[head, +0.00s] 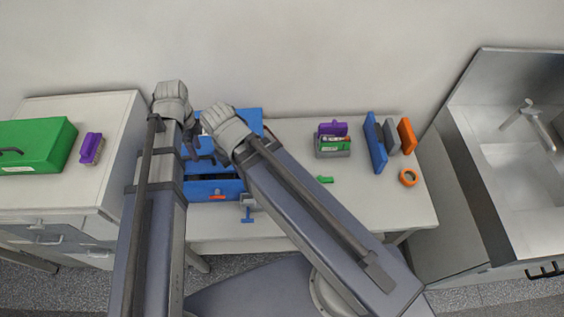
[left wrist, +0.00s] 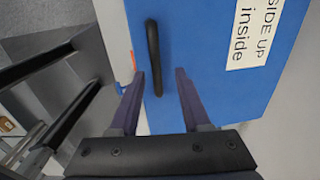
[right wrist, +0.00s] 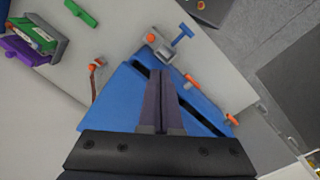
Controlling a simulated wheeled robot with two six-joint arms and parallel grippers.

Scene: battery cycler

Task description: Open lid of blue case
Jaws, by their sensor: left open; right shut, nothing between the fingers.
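In the left wrist view the blue panel (left wrist: 210,85) carries a white label and a black handle (left wrist: 153,55). My left gripper (left wrist: 161,72) is open, with its fingers on either side of the handle's lower end; contact cannot be told. My right gripper (right wrist: 160,72) is shut and empty over the case (right wrist: 205,118), its fingertips near the dark gap.
A grey clamp (head: 247,204) with a blue handle sits at the case's front right. A grey box (head: 333,153), blue panel (head: 375,143) and orange ring (head: 408,177) are on the right. A green case (head: 38,143) and purple brush (head: 91,148) lie left; a sink (head: 520,160) is far right.

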